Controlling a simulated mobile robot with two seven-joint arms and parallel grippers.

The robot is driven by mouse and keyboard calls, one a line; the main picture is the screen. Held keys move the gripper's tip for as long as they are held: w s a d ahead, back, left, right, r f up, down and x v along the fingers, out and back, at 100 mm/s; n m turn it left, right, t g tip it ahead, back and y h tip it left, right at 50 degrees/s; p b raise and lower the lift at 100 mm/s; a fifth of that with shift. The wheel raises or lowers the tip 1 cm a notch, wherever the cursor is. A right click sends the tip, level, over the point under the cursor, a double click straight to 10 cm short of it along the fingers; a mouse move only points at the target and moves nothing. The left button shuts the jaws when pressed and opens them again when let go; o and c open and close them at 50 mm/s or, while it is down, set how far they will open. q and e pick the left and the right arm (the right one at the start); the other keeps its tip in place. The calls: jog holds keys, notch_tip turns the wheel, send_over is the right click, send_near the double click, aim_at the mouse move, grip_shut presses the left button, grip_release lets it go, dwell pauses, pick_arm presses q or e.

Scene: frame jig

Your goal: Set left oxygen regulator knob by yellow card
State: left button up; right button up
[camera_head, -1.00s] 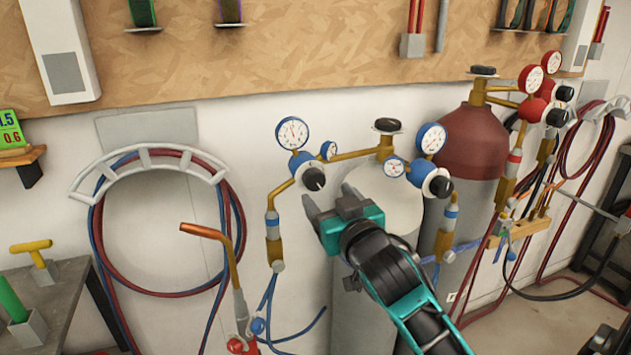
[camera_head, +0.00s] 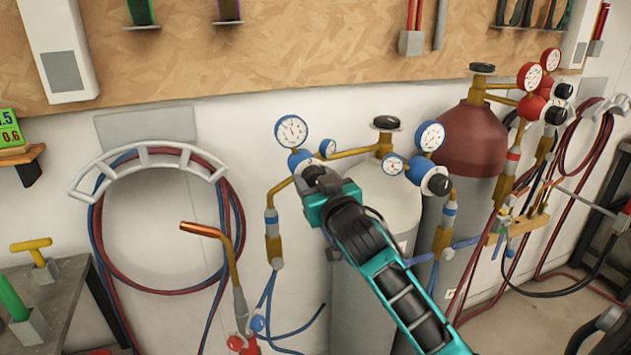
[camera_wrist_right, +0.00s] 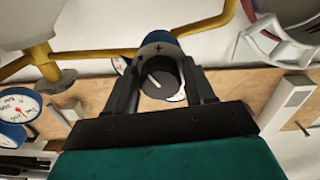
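The left oxygen regulator (camera_head: 300,160) is blue, with a large white gauge (camera_head: 291,131) and a small one (camera_head: 327,148). Its black knob (camera_wrist_right: 160,78), with a white pointer line, shows in the right wrist view; my gripper mostly hides it in the head view. My right gripper (camera_head: 318,182) is at this knob, its fingers apart on either side; it also shows in the right wrist view (camera_wrist_right: 162,80). I cannot tell whether they touch the knob. A card (camera_head: 10,128) at the left edge is green with numbers, partly cut off. I see no plainly yellow card. My left gripper is out of view.
A second blue regulator (camera_head: 437,180) sits close on the right, above a grey cylinder (camera_head: 395,205). A maroon cylinder (camera_head: 470,140) stands beyond it. A bench (camera_head: 60,300) is at lower left.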

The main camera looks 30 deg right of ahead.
jog(key=c, duration=0.7)
jog(key=shift+m, duration=1.6)
jog(key=o, duration=1.1)
jog(key=shift+c, duration=0.2)
jog(key=v, duration=1.3)
jog(key=shift+b, duration=0.45)
jog(key=shift+w+a, duration=0.1)
jog(key=shift+a, duration=0.05)
